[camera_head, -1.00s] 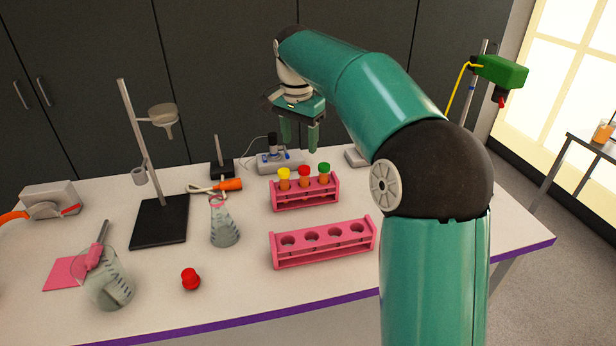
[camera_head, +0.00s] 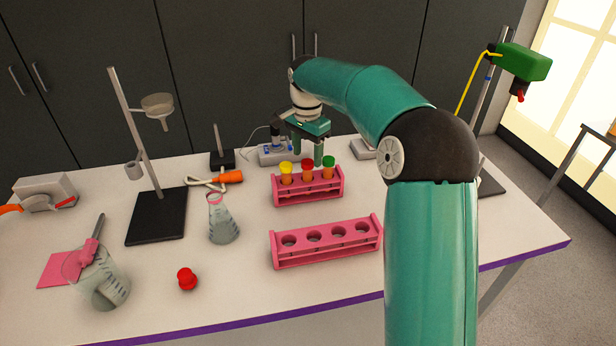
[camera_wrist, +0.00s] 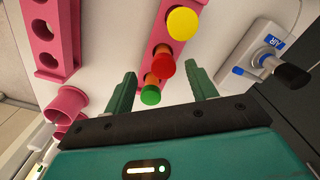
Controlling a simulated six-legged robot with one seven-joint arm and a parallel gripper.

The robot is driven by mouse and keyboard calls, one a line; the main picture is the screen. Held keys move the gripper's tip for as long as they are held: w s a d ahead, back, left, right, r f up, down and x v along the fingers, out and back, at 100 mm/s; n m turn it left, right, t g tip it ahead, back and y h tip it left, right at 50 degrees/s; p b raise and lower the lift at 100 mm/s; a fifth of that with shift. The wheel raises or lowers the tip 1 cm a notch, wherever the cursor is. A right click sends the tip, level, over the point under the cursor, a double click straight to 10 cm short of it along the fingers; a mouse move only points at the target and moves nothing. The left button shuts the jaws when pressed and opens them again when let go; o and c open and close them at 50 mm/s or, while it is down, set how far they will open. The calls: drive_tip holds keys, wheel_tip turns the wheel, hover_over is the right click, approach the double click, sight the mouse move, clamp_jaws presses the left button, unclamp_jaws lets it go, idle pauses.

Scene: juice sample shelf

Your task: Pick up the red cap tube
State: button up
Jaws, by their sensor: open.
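The red cap tube (camera_head: 308,170) stands upright in the back pink rack (camera_head: 309,195), between a yellow cap tube (camera_head: 286,174) and a green cap tube (camera_head: 328,168). In the wrist view the red cap (camera_wrist: 165,68) shows between the yellow cap (camera_wrist: 182,23) and the green cap (camera_wrist: 150,95). My gripper (camera_head: 307,156) is open and empty, just above and behind the tubes. In the wrist view its two fingers (camera_wrist: 163,88) are spread apart, with the green cap between them and the red cap just beyond. No contact with a tube is visible.
An empty pink rack (camera_head: 326,246) stands in front. A flask (camera_head: 222,222), a beaker (camera_head: 103,280), a red object (camera_head: 187,279) and a stand with a black base (camera_head: 157,217) are to the left. A grey device (camera_head: 276,154) sits behind the tubes.

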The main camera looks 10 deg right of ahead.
sight(307, 162)
drive_tip(key=shift+s+f, duration=0.2)
drive_tip(key=f, duration=0.2)
drive_tip(key=w+f, duration=0.1)
drive_tip(key=f, duration=0.2)
drive_tip(key=shift+w+d+f, duration=0.1)
drive_tip(key=shift+f, duration=0.15)
drive_tip(key=shift+s+r, duration=0.1)
drive_tip(key=shift+s, duration=0.15)
drive_tip(key=shift+w, duration=0.15)
drive_tip(key=shift+c, duration=0.3)
drive_tip(key=c, duration=1)
